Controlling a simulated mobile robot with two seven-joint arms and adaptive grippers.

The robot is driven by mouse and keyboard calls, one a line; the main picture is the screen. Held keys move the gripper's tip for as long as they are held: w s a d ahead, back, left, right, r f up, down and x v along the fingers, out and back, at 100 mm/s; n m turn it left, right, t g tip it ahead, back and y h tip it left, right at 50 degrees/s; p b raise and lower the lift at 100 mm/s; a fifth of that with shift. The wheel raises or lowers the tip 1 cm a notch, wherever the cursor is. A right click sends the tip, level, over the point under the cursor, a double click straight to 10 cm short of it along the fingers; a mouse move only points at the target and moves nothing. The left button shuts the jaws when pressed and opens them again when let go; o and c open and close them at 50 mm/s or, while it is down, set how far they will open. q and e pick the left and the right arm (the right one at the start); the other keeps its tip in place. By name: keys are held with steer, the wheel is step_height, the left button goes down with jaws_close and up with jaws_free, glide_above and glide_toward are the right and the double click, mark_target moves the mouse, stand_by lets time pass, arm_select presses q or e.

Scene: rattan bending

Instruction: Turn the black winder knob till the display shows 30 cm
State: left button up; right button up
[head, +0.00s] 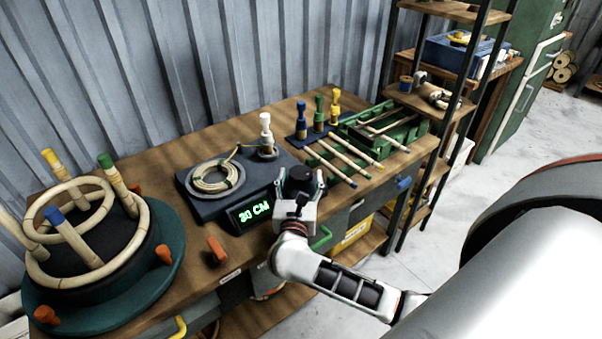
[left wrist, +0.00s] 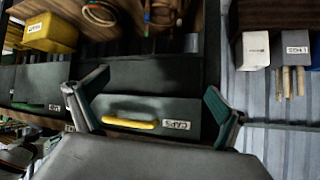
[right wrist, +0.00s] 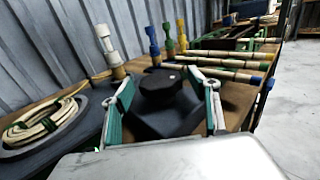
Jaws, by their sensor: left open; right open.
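The black winder knob (head: 301,174) sits at the right end of the dark winder box (head: 205,207) on the workbench. It also shows in the right wrist view (right wrist: 160,87), between the fingers. The display (head: 254,213) on the box's front reads 30 CM in green. My right gripper (head: 300,184) is open, its fingers on either side of the knob; I cannot tell if they touch it. A coil of pale rattan (head: 214,178) lies on the box, its end running to a white-topped peg (head: 266,135). My left gripper (left wrist: 148,98) is open and empty, in front of a drawer with a yellow handle.
A round green jig (head: 150,270) with a bent rattan frame stands at the left. Blue, green and yellow pegs (head: 319,115), rattan sticks (head: 345,158) and a green rack (head: 400,132) are behind and right of the knob. An orange clamp (head: 217,249) lies near the front edge.

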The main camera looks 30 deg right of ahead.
steer(key=v, duration=0.9)
steer(key=shift+s+a, duration=0.15)
steer(key=shift+s, duration=0.05)
steer(key=shift+a, duration=0.1)
